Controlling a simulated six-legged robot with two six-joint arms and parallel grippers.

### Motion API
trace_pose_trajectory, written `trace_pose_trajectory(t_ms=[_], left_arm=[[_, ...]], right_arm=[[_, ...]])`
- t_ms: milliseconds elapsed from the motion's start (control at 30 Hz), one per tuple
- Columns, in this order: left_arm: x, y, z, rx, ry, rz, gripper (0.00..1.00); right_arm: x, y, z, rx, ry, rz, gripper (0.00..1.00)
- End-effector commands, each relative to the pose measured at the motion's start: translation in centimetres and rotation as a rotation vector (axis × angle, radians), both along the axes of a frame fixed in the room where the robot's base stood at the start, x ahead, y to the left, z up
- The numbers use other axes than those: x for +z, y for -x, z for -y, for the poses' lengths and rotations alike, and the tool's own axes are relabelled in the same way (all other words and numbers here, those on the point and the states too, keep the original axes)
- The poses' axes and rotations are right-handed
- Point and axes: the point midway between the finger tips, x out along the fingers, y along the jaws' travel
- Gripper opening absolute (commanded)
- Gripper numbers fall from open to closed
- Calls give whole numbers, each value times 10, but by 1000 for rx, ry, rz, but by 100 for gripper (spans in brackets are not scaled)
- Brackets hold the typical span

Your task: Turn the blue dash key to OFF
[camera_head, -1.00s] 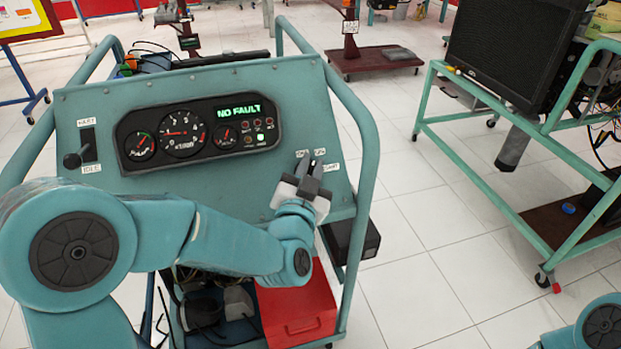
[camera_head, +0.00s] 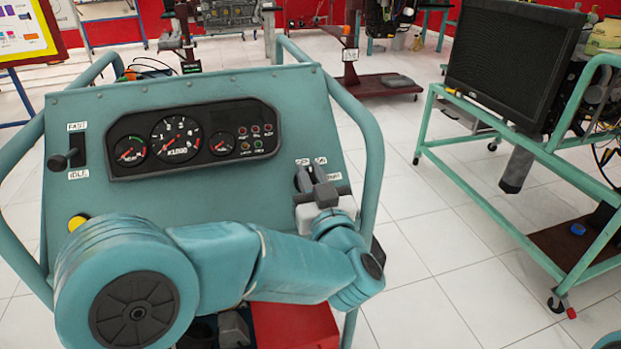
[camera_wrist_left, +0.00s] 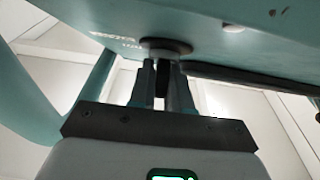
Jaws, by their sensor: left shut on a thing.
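The teal dash panel (camera_head: 215,185) faces me in the head view. My left gripper (camera_head: 311,176) is at the panel's right side, among the small key-switch labels. It is shut on the dash key, which the fingers mostly hide in the head view. In the left wrist view the fingers (camera_wrist_left: 161,84) close on the dark-looking key (camera_wrist_left: 161,76), in front of a round collar (camera_wrist_left: 165,47) on the panel. The key's blue colour and exact angle cannot be made out. The gauge cluster (camera_head: 193,138) has its display and lamps dark. My right gripper is not in view.
A FAST/IDLE lever (camera_head: 62,159) and a yellow button (camera_head: 77,222) are on the panel's left. A teal tube rail (camera_head: 371,150) curves close by the gripper's right. A green-framed stand with a black radiator (camera_head: 512,60) stands right, across clear tiled floor.

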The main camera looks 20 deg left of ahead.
Motion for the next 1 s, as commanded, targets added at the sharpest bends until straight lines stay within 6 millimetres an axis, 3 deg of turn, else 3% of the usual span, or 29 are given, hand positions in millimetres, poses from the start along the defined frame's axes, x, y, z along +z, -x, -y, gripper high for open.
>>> trace_pose_trajectory(t_ms=[400,433,500,1000], left_arm=[[-1,0,0,6,6,2,0],[-1,0,0,6,6,2,21],[-1,0,0,6,6,2,38],[-1,-1,-1,5,5,2,38]], right_arm=[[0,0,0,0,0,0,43],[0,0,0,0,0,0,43],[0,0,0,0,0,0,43],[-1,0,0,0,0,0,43]])
